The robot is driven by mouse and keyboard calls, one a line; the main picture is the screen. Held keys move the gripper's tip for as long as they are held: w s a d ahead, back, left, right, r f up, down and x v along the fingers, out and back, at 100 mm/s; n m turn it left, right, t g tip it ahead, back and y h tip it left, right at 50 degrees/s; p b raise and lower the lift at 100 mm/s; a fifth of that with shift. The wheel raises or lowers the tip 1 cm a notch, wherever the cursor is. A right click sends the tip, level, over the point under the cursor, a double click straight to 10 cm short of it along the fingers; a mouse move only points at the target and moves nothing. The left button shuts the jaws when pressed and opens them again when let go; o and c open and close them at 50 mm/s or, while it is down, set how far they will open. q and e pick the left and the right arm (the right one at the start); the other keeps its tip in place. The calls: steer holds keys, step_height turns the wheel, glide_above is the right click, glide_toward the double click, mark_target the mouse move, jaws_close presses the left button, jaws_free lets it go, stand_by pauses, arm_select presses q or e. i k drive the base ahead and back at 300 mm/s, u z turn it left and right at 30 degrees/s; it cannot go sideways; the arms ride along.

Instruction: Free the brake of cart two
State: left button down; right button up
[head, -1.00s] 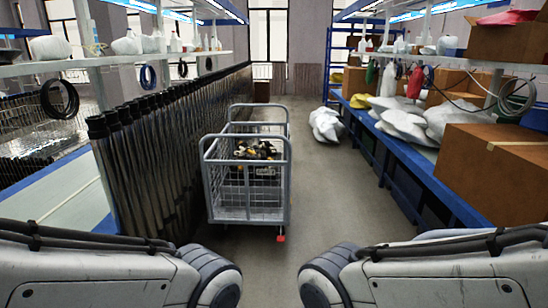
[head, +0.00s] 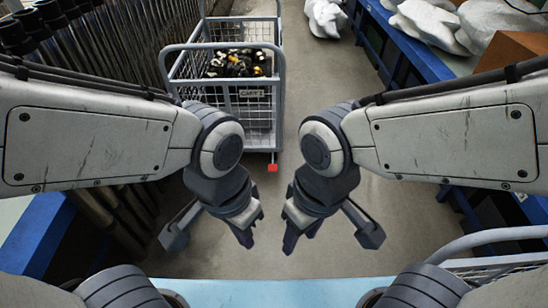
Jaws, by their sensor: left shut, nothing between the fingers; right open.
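A grey wire-mesh cart (head: 225,48) stands ahead of me, with a small label on its front that I read only roughly as a cart number. A red brake pedal (head: 272,167) shows low at its front right corner, by the wheel. My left gripper (head: 249,226) hangs shut and empty, nearer to me than the cart and a little left of the pedal. My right gripper (head: 297,232) hangs open and empty, a little right of the pedal and nearer to me. Neither touches the cart. The cart's front left lower corner is hidden by my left arm.
Black and yellow parts (head: 238,63) lie in the cart. Dark pump tubes (head: 90,50) stand in a row on the left. A blue bench (head: 415,50) and white bags (head: 432,22) are on the right. Another grey frame (head: 500,238) shows at lower right. Floor between is clear.

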mark_target(272, 168)
steer(key=z, duration=0.1)
steer(key=k, duration=0.4)
steer(key=u, duration=1.1)
steer(key=i, duration=1.6)
steer(key=z, duration=0.65)
steer(key=i, duration=0.65)
steer(key=z, duration=0.4)
